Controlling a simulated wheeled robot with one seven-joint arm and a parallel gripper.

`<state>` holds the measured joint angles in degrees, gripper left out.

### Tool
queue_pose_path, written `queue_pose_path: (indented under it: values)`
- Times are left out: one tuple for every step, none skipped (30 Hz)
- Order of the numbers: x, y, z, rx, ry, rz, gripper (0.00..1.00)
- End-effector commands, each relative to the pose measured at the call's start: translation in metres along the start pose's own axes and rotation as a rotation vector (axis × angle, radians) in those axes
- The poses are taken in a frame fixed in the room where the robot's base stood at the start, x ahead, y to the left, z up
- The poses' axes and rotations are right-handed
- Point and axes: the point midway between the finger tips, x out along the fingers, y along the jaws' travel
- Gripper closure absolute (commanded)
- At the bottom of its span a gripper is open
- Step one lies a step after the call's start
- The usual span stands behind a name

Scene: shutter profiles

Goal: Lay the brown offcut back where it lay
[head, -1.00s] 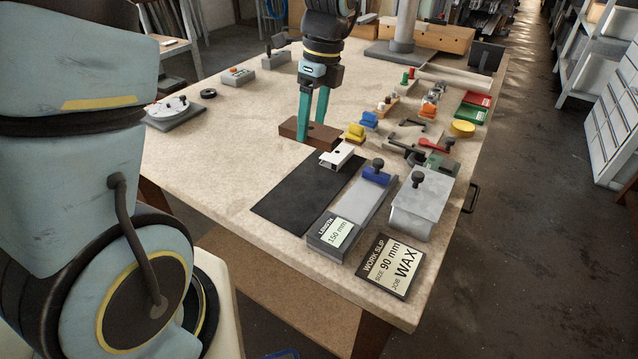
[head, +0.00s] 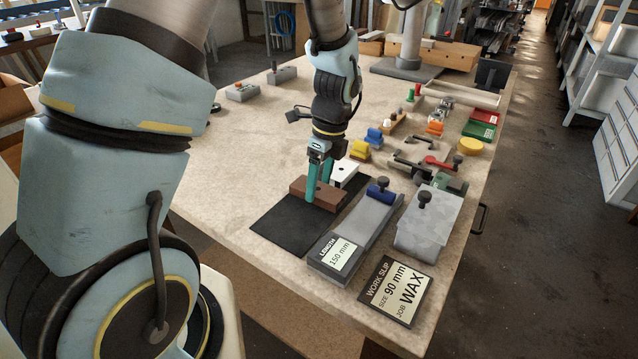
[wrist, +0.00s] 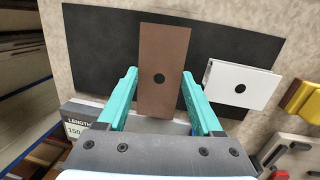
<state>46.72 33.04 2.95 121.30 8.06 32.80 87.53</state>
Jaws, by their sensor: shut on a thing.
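The brown offcut (head: 328,194) is a flat brown block with a dark round hole, over the black mat (head: 287,236). My gripper (head: 318,192) is shut on it, with one teal finger on each long side. In the wrist view the offcut (wrist: 162,55) stands lengthwise between the fingertips, with the black mat (wrist: 100,45) behind it. I cannot tell whether it touches the mat. A white profile piece (head: 345,172) with a dark hole lies at the mat's far end, close beside the offcut but apart from it in the wrist view (wrist: 240,88).
A grey length stop block (head: 362,229) labelled 150 mm stands right of the mat. A work slip (head: 397,289) reading 90 mm, WAX lies at the front. Yellow (head: 360,149) and blue (head: 373,138) blocks stand behind.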

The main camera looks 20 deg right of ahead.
Motion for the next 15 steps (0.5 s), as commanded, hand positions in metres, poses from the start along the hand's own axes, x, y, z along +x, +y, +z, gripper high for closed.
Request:
queue_pose_path:
  values:
    - [0.0044,-0.0001,-0.0005,0.000,0.000,0.002,0.98]
    - [0.0068,-0.0003,-0.0007,0.000,0.000,0.002,0.98]
    - [0.0088,-0.0006,-0.0008,0.000,0.000,0.001,0.98]
    - [0.0096,-0.0009,-0.0009,0.000,0.000,0.000,0.98]
    - [0.0100,-0.0011,-0.0009,0.000,0.000,-0.001,0.98]
    - [0.0101,-0.0013,-0.0009,0.000,0.000,-0.001,0.98]
    - [0.0100,-0.0013,-0.0009,0.000,0.000,-0.002,0.98]
    - [0.0100,-0.0013,-0.0009,0.000,0.000,-0.001,0.98]
    - [0.0100,-0.0013,-0.0009,0.000,0.000,-0.001,0.98]
    - [0.0100,-0.0013,-0.0009,0.000,0.000,-0.001,0.98]
    - [0.0103,-0.0014,-0.0009,0.000,0.000,-0.001,0.98]
    - [0.0112,-0.0014,-0.0010,0.000,0.000,-0.001,0.98]
    - [0.0122,-0.0016,-0.0010,0.000,0.000,-0.001,0.98]
    - [0.0124,-0.0016,-0.0010,0.000,0.000,-0.001,0.32]
    - [0.0118,-0.0016,-0.0010,0.000,0.000,-0.002,0.27]
